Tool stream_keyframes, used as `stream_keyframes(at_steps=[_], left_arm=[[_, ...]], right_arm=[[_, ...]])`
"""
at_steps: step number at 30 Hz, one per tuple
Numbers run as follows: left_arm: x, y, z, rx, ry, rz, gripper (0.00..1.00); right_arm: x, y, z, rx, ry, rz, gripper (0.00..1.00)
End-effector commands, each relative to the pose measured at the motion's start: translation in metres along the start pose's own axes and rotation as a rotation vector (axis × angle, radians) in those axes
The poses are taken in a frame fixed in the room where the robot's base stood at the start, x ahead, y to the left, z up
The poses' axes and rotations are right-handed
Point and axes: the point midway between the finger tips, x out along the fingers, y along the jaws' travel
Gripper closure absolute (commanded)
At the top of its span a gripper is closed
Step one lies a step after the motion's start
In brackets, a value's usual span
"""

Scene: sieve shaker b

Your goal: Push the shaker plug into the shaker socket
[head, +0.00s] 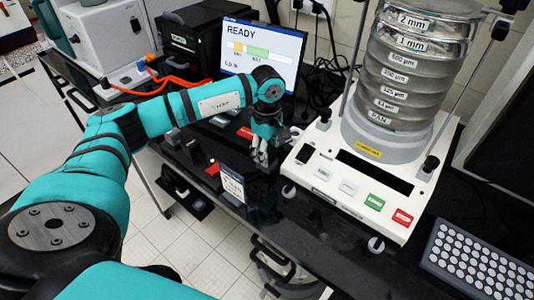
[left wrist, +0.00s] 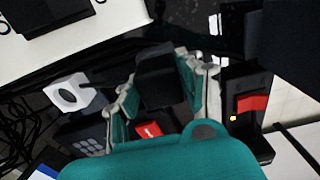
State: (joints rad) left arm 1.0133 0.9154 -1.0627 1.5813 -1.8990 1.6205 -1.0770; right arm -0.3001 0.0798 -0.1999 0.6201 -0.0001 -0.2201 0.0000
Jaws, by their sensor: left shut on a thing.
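My left gripper (head: 262,154) is low over the black bench, left of the sieve shaker (head: 365,160). In the left wrist view its fingers (left wrist: 163,88) are shut on a dark block, which looks like the shaker plug (left wrist: 158,76); in the head view the fingers mostly hide it. A black box with a red switch and a lit yellow lamp (left wrist: 246,108) lies right of the fingers in the wrist view. It also shows left of the gripper in the head view (head: 212,167). I cannot make out the shaker socket's opening. My right gripper is out of view.
A monitor reading READY (head: 262,52) stands behind my arm. A small card stand (head: 232,186) is close to the bench's front edge.

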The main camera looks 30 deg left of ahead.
Motion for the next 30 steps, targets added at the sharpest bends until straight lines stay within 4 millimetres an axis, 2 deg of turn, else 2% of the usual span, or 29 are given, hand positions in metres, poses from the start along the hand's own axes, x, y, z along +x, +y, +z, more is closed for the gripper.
stream_keyframes(at_steps=[1,4,13,30], left_arm=[[0.000,0.000,0.000,0.000,0.000,0.000,0.88],[0.000,0.000,0.000,0.000,0.000,0.000,1.00],[-0.003,0.000,0.000,0.000,0.000,0.001,1.00],[-0.025,0.000,0.000,0.000,0.000,0.001,1.00]], right_arm=[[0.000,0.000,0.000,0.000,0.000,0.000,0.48],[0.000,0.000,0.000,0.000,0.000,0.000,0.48],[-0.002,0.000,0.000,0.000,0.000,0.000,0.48],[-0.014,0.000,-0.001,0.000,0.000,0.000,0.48]])
